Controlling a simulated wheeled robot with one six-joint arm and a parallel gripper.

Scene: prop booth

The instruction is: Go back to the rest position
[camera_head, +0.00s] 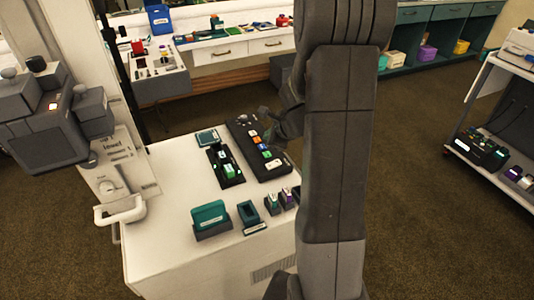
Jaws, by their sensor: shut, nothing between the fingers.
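My gripper (268,114) shows in part just left of my dark grey arm, above the far right part of the white cabinet top (178,185). It is small in the picture and partly hidden by the arm. It looks shut, with nothing seen in it. Below and left of it is a black panel (272,174) with a row of coloured buttons. My arm stands upright across the middle of the view and hides what is behind it.
A black tray (213,168) with green pieces, a teal box (209,216) and a small teal-rimmed holder (249,213) sit on the cabinet. A grey device (45,140) hangs at left. A white cart (500,140) stands at right. Brown carpet between is clear.

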